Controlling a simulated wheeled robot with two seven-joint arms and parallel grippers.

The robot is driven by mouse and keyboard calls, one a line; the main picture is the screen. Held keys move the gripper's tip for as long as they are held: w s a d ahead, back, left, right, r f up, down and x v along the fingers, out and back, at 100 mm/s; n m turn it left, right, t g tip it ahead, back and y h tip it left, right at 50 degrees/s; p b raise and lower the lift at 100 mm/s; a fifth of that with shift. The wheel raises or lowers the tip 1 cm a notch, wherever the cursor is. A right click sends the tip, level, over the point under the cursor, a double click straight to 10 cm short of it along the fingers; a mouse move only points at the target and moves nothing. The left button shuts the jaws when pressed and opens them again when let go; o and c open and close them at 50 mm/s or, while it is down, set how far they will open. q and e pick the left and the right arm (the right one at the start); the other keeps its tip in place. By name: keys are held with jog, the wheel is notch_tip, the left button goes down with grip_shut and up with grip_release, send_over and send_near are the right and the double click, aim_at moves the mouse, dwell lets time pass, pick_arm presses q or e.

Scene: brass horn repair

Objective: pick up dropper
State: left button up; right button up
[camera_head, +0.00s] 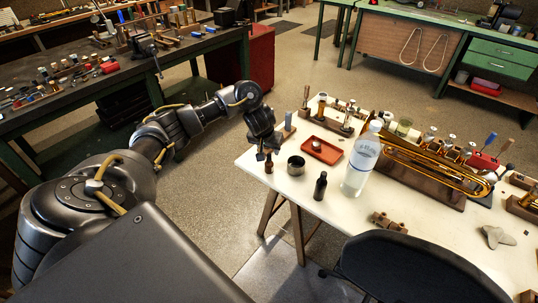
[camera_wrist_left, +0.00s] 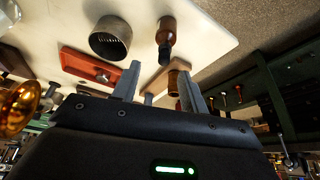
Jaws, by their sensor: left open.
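A small amber bottle (camera_head: 269,167) with a dark top stands near the table's left edge in the head view; I take this dark top to be the dropper. In the left wrist view the amber bottle (camera_wrist_left: 167,28) and its dark dropper top (camera_wrist_left: 164,55) lie just beyond the fingertips. My left gripper (camera_head: 265,153) is pointed down by the bottle's top in the head view. In the left wrist view the gripper (camera_wrist_left: 159,72) is open, with nothing between its fingers. Contact with the bottle cannot be told. My right gripper is not in view.
A metal cup (camera_head: 296,165) and a red tray (camera_head: 323,149) stand right of the bottle. A dark bottle (camera_head: 320,187) and a clear plastic bottle (camera_head: 361,162) stand farther right. A brass horn (camera_head: 430,163) lies behind. The white table (camera_head: 283,181) has bare room in front.

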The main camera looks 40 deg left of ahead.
aim_at(269, 153)
pick_arm(q)
jog(key=shift+a+f, duration=0.1)
jog(key=shift+f, duration=0.3)
jog(key=x, duration=0.4)
jog(key=shift+w+a+f+b, duration=0.1)
jog(key=shift+a+f+b, duration=0.1)
jog(key=shift+b, duration=0.2)
jog(key=shift+r, duration=0.1)
grip_shut()
